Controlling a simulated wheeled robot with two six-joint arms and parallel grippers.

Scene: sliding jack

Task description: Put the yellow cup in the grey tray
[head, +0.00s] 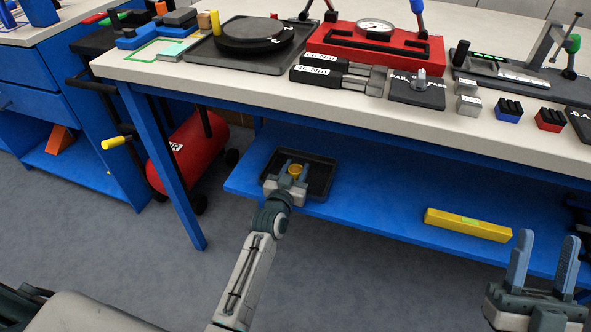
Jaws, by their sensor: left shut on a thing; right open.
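The grey tray (321,178) is dark and shallow and lies on the blue lower shelf under the workbench. The yellow cup (295,170) is small and seen from above, between the fingers of my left gripper (294,171). My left gripper is shut on the cup and is over the left part of the tray. I cannot tell whether the cup touches the tray floor; the gripper hides its lower part. My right gripper (543,262) is open and empty at the lower right, in front of the shelf.
A yellow bar (468,224) lies on the blue shelf (385,205) to the right of the tray. The bench top (240,85) above holds a red gauge box (375,45) and several tools. A bench leg (165,165) and a red tank (188,152) stand to the left.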

